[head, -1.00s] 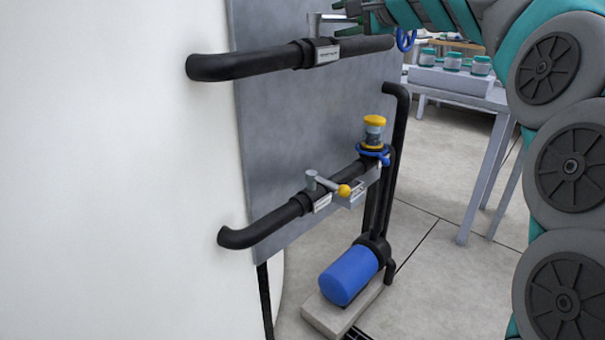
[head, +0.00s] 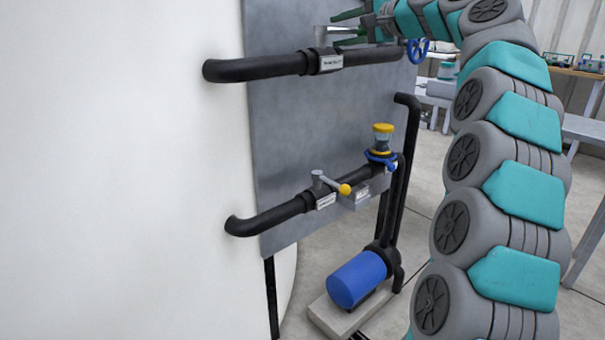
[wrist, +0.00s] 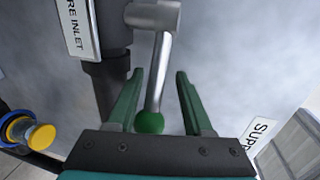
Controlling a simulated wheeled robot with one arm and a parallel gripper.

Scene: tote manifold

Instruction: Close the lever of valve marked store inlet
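The store inlet valve is on the upper black pipe (head: 270,66), and its white tag (wrist: 78,28) in the wrist view reads "RE INLET", with the start cut off. Its metal lever (wrist: 160,70) ends in a green ball (wrist: 149,122) and lies roughly along the pipe. My gripper (wrist: 160,73) is open, with one green finger on each side of the lever and a gap on both sides. The ball is deep between the fingers, near the palm. In the head view my gripper (head: 350,28) is at the lever (head: 333,35) from the right.
A lower pipe carries a second lever with a yellow ball (head: 344,189) and a yellow-capped blue fitting (head: 382,140). A blue handwheel (head: 417,50) sits close to my arm. A grey panel (head: 290,130) stands behind the pipes.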

